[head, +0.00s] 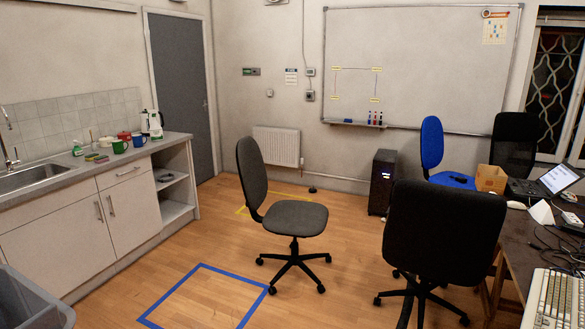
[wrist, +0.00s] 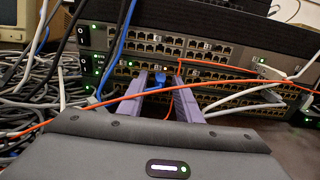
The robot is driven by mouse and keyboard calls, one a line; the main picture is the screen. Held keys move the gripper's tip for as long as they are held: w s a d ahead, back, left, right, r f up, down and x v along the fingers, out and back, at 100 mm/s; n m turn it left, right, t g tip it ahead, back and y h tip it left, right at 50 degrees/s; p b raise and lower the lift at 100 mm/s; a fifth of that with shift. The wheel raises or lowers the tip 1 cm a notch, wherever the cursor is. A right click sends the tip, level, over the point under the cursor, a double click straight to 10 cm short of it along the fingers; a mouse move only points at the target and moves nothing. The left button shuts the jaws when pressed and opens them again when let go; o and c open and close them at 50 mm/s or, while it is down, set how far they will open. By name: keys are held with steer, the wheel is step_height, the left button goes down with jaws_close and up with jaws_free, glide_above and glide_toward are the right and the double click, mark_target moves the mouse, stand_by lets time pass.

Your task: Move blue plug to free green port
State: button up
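In the wrist view a small blue plug (wrist: 160,77) sits at the front of the network switches, at a port row; I cannot tell whether it is fully seated. My gripper (wrist: 160,80) has its two purple fingers on either side of the plug, apart, with gaps seeming to show beside it. The rack of switches (wrist: 205,50) has several rows of ports. Small green lights show at its left end, but I cannot make out which port is the free green one. Neither my gripper nor the plug shows in the head view.
In the wrist view an orange cable (wrist: 240,84) crosses before the ports. White cables (wrist: 245,106) lie at the right and a blue cable (wrist: 123,36) hangs at the left, near a tangle of cables (wrist: 40,105). The head view shows office chairs (head: 290,220) and a desk.

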steer(key=shift+c, duration=0.4)
jaws_close()
steer(key=shift+w+a, duration=0.1)
steer(key=shift+a, duration=0.05)
steer(key=shift+w+a, duration=0.15)
steer(key=shift+a, duration=0.2)
steer(key=shift+w+a, duration=0.25)
steer(key=shift+a, duration=0.4)
steer(key=shift+w+a, duration=0.15)
steer(key=shift+a, duration=0.15)
steer(key=shift+w+a, duration=0.1)
steer(key=shift+a, duration=0.2)
steer(key=shift+w+a, duration=0.15)
steer(key=shift+a, duration=0.2)
